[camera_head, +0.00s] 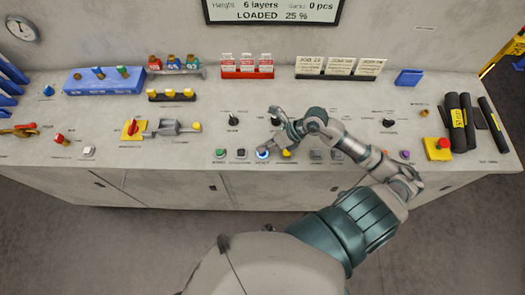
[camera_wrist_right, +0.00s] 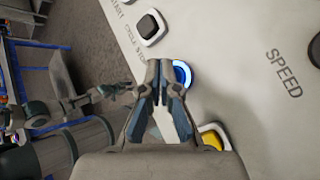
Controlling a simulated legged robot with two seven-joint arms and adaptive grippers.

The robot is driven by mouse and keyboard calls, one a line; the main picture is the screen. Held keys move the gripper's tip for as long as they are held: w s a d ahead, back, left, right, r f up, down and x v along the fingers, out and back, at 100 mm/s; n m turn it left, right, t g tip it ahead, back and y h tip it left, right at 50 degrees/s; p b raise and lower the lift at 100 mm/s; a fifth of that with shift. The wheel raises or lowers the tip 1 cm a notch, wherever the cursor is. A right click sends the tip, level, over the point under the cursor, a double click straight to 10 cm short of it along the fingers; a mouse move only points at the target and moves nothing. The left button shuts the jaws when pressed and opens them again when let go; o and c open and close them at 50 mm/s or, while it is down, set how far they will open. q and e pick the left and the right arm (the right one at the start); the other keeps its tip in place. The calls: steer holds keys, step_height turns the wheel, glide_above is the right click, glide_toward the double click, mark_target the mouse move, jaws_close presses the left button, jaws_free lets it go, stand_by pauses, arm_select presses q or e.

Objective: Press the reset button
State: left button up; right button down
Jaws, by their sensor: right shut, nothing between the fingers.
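The blue-lit round button (camera_head: 263,154) is in the front row of the console; its label is too small to read, but it looks like the reset button. In the right wrist view the blue-ringed button (camera_wrist_right: 183,74) lies just beside and partly behind my fingertips. My right gripper (camera_head: 268,146) is shut and empty, with its tips down at this button in the head view; I cannot tell whether they touch it. My left gripper is outside the head view. A grey and teal arm at the left of the wrist view seems mine, with its fingers unclear.
A green button (camera_head: 221,153) and a dark button (camera_head: 240,153) are left of the blue one. A yellow button (camera_head: 286,153) is close on its right. A black knob (camera_head: 233,119) stands behind. A red emergency button (camera_head: 443,144) on a yellow base is far right.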

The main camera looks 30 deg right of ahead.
steer(key=shift+f+b, duration=0.4)
steer(key=shift+f, duration=0.15)
stand_by(0.4)
steer(key=shift+r, duration=0.1)
steer(key=shift+d+r+p, duration=0.1)
steer(key=shift+r+p, duration=0.55)
steer(key=shift+r, duration=0.2)
steer(key=shift+r+p, duration=1.8)
steer(key=shift+r, duration=0.8)
steer(key=shift+f, duration=0.1)
